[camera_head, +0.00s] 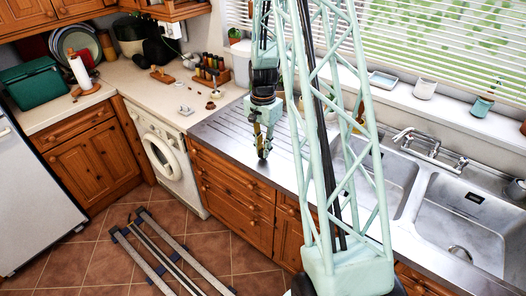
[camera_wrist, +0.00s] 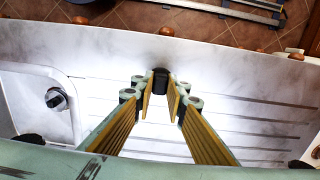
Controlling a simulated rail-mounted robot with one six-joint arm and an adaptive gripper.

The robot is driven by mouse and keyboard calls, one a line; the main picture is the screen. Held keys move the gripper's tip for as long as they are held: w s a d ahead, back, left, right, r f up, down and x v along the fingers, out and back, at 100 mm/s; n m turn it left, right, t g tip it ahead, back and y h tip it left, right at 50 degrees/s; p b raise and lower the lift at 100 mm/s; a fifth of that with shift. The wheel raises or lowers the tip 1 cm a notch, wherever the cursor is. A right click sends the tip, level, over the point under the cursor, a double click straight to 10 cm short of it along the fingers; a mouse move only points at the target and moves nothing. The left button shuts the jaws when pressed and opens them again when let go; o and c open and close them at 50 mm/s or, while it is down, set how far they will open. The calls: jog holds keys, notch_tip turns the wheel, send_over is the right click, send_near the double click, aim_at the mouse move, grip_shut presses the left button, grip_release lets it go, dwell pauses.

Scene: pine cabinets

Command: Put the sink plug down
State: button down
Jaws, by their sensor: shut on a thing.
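The sink plug (camera_wrist: 160,76), a small dark piece, is between the fingertips of my gripper (camera_wrist: 160,92) in the wrist view. My gripper is shut on it. In the head view my gripper (camera_head: 263,152) points down over the steel drainboard (camera_head: 225,129), left of the sink basins. The plug is too small to make out there. The ridged drainboard (camera_wrist: 255,112) lies below the fingers in the wrist view. I cannot tell whether the plug touches it.
The double sink (camera_head: 462,222) with its tap (camera_head: 430,150) is to the right. In the wrist view a basin with a drain fitting (camera_wrist: 57,98) is at left. Several small items stand on the counter by a wooden rack (camera_head: 208,78). The drainboard around my gripper is clear.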

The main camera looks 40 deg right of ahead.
jog(key=shift+f, duration=0.35)
jog(key=shift+f, duration=0.2)
jog(key=c, duration=2.6)
grip_release()
jog(key=shift+o, duration=0.2)
jog(key=shift+r, duration=0.2)
notch_tip(320, 180, up, 12)
jog(key=shift+r, duration=0.1)
